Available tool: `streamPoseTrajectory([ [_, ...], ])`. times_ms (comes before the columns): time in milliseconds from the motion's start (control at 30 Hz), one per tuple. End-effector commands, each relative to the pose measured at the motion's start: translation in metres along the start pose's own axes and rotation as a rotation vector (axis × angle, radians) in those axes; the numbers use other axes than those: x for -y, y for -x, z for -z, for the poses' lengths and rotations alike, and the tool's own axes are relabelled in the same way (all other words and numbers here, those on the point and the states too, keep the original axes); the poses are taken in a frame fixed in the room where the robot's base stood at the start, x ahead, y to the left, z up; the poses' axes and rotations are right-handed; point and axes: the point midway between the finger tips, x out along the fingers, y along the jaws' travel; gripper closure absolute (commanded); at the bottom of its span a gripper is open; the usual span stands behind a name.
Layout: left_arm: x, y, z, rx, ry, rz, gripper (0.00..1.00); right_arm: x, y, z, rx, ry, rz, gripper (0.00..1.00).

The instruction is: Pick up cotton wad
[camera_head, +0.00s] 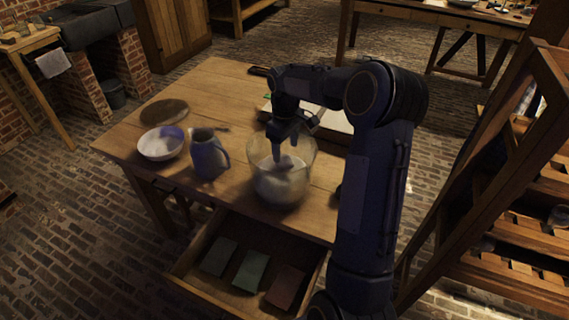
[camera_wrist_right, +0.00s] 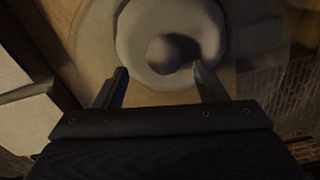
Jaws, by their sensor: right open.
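A wide glass jar (camera_head: 268,188) stands on the wooden table near its front edge, with pale material (camera_head: 291,183) inside. My right gripper (camera_head: 281,160) points down into the jar's mouth. In the right wrist view its open fingers (camera_wrist_right: 161,76) are apart, with nothing seen clamped between them. Beyond the fingertips is a pale round form (camera_wrist_right: 140,35), with a small greyish rounded lump (camera_wrist_right: 174,51) at its middle. The lump looks like the cotton wad, but I cannot tell for sure. Contact with the fingers is not clear. My left gripper is not seen.
A blue-grey jug (camera_head: 208,158) and a white-and-blue bowl (camera_head: 161,146) stand left of the jar. A dark round disc (camera_head: 163,112) lies behind the bowl. An open drawer (camera_head: 205,291) below holds three coloured flat items. A pale book-like item (camera_head: 335,120) lies behind the jar.

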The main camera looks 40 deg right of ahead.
Motion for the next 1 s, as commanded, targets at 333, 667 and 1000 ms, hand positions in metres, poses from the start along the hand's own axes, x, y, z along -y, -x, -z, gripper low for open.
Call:
streamPoseTrajectory([
  [333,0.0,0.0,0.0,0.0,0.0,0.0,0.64,0.007,-0.045,-0.001,0.001,-0.002,0.002,0.35],
  [667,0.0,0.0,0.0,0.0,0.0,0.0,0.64,0.007,-0.047,-0.001,-0.001,-0.002,0.0,0.44],
  [1000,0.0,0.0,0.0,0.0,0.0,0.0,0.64,0.007,-0.047,-0.001,-0.001,-0.002,0.0,0.82],
])
